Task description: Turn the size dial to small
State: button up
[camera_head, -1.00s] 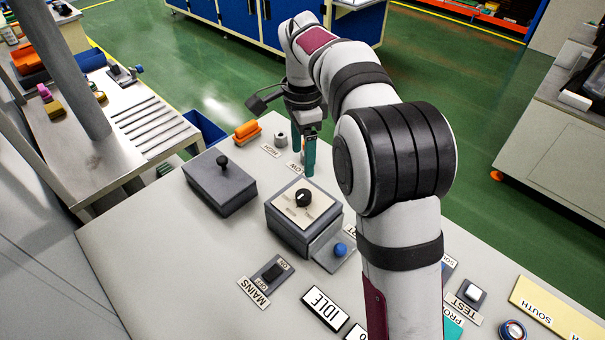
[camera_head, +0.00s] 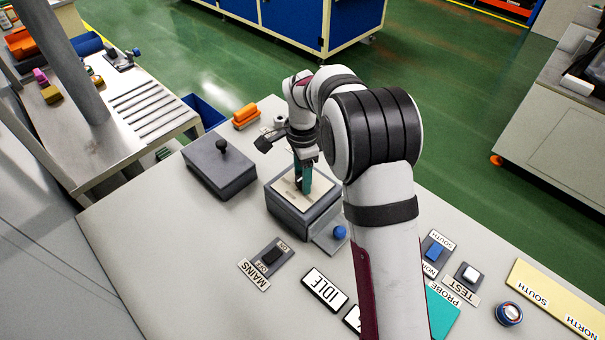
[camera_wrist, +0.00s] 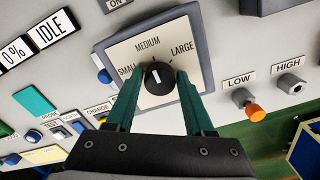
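The size dial (camera_wrist: 160,77) is a round black knob with a white pointer line on a beige plate (camera_wrist: 120,48) marked SMALL, MEDIUM and LARGE. In the wrist view its pointer aims up, roughly toward MEDIUM. The plate tops a grey box (camera_head: 290,214) in the head view, where my fingers hide the knob. Whether the fingertips reach knob height is unclear.
A blue knob (camera_head: 339,232) sits at the box's near right. A grey box with a black lever (camera_head: 221,146) stands to the left. The mains switch (camera_head: 271,256) and IDLE display (camera_head: 324,290) lie in front. An orange handle (camera_wrist: 256,112) is by LOW.

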grip_shut()
jog(key=shift+n, duration=0.3)
jog(key=n, duration=0.5)
jog(key=shift+n, duration=0.4)
jog(key=n, duration=0.5)
jog(key=shift+d, duration=0.1)
jog(key=shift+n, duration=0.4)
jog(key=shift+o, duration=2.3)
grip_release()
